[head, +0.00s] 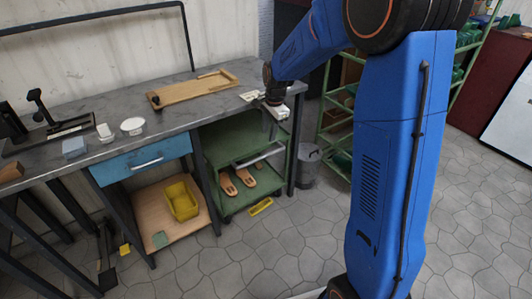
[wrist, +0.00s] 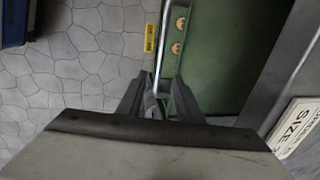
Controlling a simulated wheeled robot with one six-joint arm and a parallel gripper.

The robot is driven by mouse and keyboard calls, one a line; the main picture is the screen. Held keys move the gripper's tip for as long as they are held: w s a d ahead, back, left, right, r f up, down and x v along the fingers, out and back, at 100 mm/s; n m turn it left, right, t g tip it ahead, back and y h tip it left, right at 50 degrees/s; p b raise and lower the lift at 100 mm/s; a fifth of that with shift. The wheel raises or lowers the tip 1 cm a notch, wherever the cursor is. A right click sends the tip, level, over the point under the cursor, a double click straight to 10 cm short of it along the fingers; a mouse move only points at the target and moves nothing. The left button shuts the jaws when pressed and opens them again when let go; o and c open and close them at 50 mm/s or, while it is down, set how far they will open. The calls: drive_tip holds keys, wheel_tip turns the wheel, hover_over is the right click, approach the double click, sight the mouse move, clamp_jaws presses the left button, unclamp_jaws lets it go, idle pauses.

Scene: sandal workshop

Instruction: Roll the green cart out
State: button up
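The green cart (head: 233,139) stands under the right part of the workbench, with a pair of tan sandals (head: 228,185) on its lower shelf. Its silver handle bar (head: 260,155) faces the room. My gripper (head: 271,128) points down at the bench's front edge, above the handle's right part. In the wrist view my gripper (wrist: 160,82) is open, its two dark fingers apart. The handle bar (wrist: 175,30) runs down the picture toward the gap between the fingertips. The green cart (wrist: 235,50) lies to the right. I cannot tell whether the fingers touch the bar.
The workbench (head: 190,98) carries a wooden tray (head: 195,90) and tools. A yellow block (head: 260,206) lies on the floor before the cart. A grey bin (head: 308,165) and a green rack (head: 335,125) stand to the right. The stone floor in front is mostly clear.

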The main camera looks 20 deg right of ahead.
sight(265, 155)
drive_tip(key=f, duration=0.4)
drive_tip(key=w+f, duration=0.1)
drive_tip(key=f, duration=0.3)
drive_tip(key=w+a+f, duration=0.1)
drive_tip(key=f, duration=0.3)
drive_tip(key=shift+w+f, duration=0.2)
drive_tip(key=shift+f, duration=0.2)
clamp_jaws()
